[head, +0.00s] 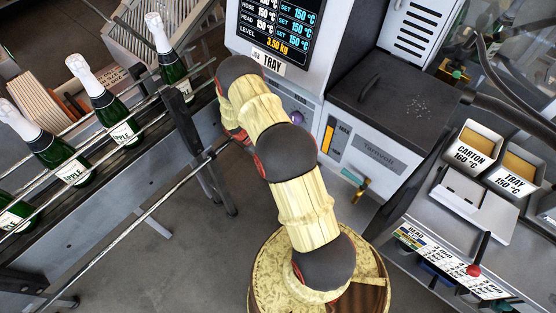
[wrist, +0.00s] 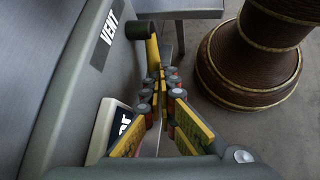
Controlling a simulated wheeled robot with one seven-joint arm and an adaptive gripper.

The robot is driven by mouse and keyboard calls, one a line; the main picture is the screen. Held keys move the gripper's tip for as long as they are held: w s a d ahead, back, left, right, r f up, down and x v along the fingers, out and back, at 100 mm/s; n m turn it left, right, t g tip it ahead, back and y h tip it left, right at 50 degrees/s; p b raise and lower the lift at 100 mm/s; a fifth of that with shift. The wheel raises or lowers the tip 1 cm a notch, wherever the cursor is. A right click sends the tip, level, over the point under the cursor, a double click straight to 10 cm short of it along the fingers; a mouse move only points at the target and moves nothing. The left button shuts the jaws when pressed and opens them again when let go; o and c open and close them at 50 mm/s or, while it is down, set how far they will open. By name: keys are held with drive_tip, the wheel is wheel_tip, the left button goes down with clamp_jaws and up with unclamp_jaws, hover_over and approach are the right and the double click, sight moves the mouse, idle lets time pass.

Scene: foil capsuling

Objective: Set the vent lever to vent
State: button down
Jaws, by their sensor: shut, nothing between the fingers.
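The word VENT is printed on a label on the grey machine panel (wrist: 90,60), in the upper left of the wrist view. A dark round handle end (wrist: 140,30) on a yellow bar juts out right of that label; it looks like the vent lever. My gripper (wrist: 161,76) is shut and empty, its yellow-sided fingers together just below and right of the handle. I cannot tell whether they touch the bar. In the head view my arm hides most of the gripper, and I cannot make out the vent lever there.
The machine with the display (head: 280,25) stands behind my arm. Foil-topped bottles (head: 105,100) sit on a railed conveyor at left. A bench with a red-knobbed lever (head: 473,270) and labelled carton and tray bins (head: 512,175) is at right. Floor shows between conveyor and machine.

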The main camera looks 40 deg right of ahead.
drive_tip(key=shift+s+d+f+b, duration=0.1)
drive_tip(key=shift+s+f+b, duration=0.05)
drive_tip(key=shift+s+f, duration=0.45)
drive_tip(key=shift+s+f+b, duration=0.15)
drive_tip(key=shift+s+f, duration=0.2)
drive_tip(key=shift+f, duration=0.35)
drive_tip(key=shift+s+f, duration=0.15)
wheel_tip(320, 180, up, 10)
idle(0.4)
idle(0.5)
